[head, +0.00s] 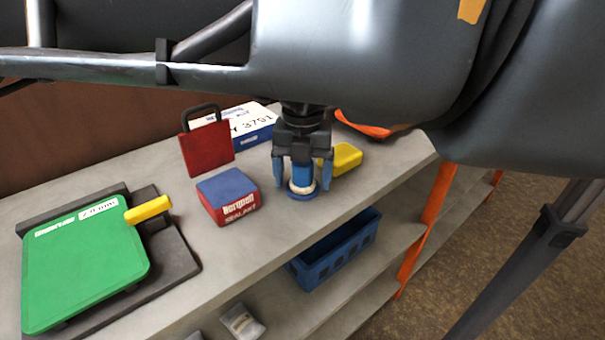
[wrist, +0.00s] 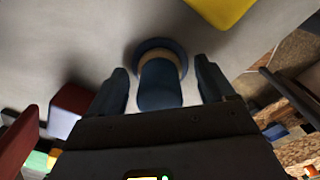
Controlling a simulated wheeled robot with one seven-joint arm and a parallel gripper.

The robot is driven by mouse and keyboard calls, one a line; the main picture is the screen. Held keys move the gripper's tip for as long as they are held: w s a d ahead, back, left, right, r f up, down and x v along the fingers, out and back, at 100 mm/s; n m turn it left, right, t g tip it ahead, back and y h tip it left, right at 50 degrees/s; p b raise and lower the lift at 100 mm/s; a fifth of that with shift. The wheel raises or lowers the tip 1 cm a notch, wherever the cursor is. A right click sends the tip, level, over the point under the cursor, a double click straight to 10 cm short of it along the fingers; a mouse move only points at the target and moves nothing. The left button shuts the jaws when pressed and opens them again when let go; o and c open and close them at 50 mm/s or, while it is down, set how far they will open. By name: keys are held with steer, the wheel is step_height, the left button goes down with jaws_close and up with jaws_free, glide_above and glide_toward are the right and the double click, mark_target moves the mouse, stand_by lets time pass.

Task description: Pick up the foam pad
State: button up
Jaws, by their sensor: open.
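A round object with a blue knob, a cream ring and a blue base (head: 303,189) stands upright on the grey shelf top (head: 240,255). I take it to be the foam pad, though a yellow block (head: 347,158) stands close behind it to the right. My gripper (head: 302,184) points down over the round object, with one blue finger on each side of its knob. In the wrist view the knob (wrist: 160,88) sits between the open fingers, with a visible gap on both sides. My gripper's palm hides the lower part of the wrist view.
Left of my gripper are a red-and-blue box (head: 228,196), a red padlock-shaped block (head: 207,146) and a green case (head: 85,262) with a yellow handle. A white-and-blue box (head: 250,128) stands behind. A blue basket (head: 337,248) is on the lower shelf. An orange post (head: 430,220) edges the shelf.

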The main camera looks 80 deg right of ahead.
steer(key=c, duration=1.1)
steer(key=shift+c, duration=0.2)
steer(key=shift+r, duration=0.1)
steer(key=shift+r, duration=0.45)
steer(key=r, duration=0.1)
steer(key=r+b, duration=0.1)
steer(key=r, duration=0.1)
steer(key=shift+s+d+r, duration=0.15)
steer(key=shift+s+d, duration=0.05)
steer(key=shift+d, duration=0.2)
steer(key=s+d+r+b, duration=0.2)
steer(key=s+d+r, duration=0.4)
steer(key=d, duration=0.3)
steer(key=shift+r, duration=0.35)
